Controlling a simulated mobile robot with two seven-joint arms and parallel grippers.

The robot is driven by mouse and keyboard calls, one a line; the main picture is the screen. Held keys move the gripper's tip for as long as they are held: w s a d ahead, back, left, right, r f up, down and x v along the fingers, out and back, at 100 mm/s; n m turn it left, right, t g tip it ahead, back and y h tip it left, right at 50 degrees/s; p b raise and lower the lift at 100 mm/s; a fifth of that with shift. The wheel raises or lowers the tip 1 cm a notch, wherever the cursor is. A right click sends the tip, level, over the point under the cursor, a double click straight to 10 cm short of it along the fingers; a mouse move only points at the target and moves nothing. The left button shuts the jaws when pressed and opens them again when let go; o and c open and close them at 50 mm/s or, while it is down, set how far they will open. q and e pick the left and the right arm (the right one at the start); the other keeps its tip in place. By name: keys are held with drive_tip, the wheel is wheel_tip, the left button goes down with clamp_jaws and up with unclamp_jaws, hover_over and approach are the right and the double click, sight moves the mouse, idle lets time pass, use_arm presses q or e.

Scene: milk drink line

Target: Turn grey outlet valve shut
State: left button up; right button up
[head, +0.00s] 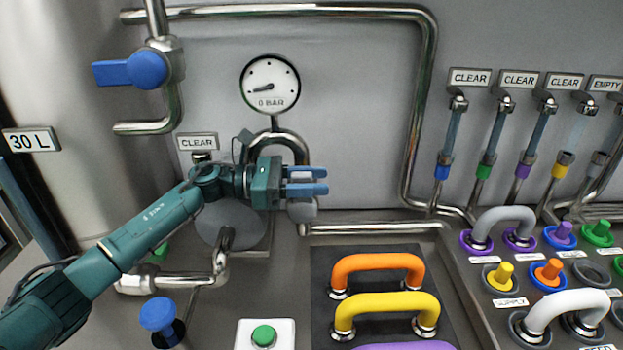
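My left gripper (307,181) is in front of the pipework below the pressure gauge, its two blue fingers pointing right, one above the other, with a narrow gap between them. A small pale grey piece shows in the gap, perhaps part of the grey outlet valve; I cannot tell whether the fingers touch it. A grey metal fitting (302,211) shows just under the lower finger, at the end of the curved pipe. The gripper hides most of this spot, so the valve's handle position cannot be made out. My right gripper is not in view.
A pressure gauge (270,84) reads about 0 bar above the gripper. A blue-handled valve (147,68) is at upper left. Orange (378,262) and yellow (387,305) handles stand lower right. A green button (263,336) and blue knob (158,314) are at the front.

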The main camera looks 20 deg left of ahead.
use_arm(q)
drive_tip(key=shift+c, duration=0.6)
clamp_jaws()
drive_tip(key=shift+a, duration=0.1)
